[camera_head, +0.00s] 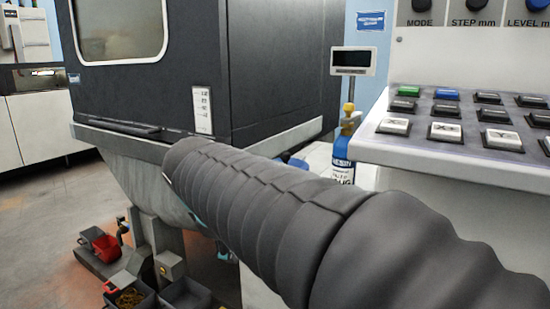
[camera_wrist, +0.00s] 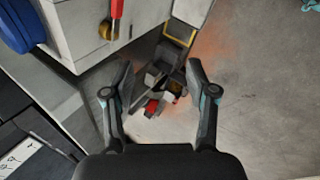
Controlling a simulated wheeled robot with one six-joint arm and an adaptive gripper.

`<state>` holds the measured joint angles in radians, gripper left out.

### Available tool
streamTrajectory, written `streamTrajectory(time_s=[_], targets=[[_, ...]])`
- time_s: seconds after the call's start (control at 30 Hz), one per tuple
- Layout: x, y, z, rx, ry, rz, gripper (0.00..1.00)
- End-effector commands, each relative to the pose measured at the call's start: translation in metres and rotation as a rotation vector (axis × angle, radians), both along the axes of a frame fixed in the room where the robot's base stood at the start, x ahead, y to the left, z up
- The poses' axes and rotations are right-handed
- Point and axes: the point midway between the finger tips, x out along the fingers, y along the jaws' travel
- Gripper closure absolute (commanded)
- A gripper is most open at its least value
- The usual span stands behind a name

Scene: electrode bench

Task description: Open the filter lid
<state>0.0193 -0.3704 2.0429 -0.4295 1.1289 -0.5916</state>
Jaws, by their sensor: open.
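I cannot make out a filter lid for certain in either view. My gripper (camera_wrist: 160,72) is open and empty in the wrist view, its two dark fingers spread apart. Between and beyond the fingers, the floor and a cluster of small bins show some way off; nothing touches the fingers. In the head view my dark sleeved arm crosses the middle and hides my gripper and part of the machine's lower side. The large dark machine (camera_head: 285,70) with a window stands behind my arm.
A control panel (camera_head: 470,125) with several buttons stands close at right. A blue-labelled bottle (camera_head: 342,160) is beside it. A red bin (camera_head: 106,247) and other containers sit on the floor at lower left. In the wrist view, a white cabinet (camera_wrist: 85,30) and blue object (camera_wrist: 20,25) are at upper left.

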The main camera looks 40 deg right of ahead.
Motion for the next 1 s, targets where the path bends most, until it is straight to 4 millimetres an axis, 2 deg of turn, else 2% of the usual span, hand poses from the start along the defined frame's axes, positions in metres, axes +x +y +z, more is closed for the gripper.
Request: streamTrajectory(time_s=[0.03,0.3,0.5,0.7,0.83,1.0], targets=[[0.020,-0.013,0.008,-0.080,0.051,0.051,0.43],[0.108,-0.086,0.064,-0.510,0.405,0.301,0.43],[0.160,-0.126,0.096,-0.734,0.693,0.404,0.43],[0.186,-0.145,0.113,-0.835,0.879,0.439,0.43],[0.190,-0.150,0.116,-0.854,0.925,0.445,0.43],[0.190,-0.165,0.110,-0.857,0.929,0.445,0.43]])
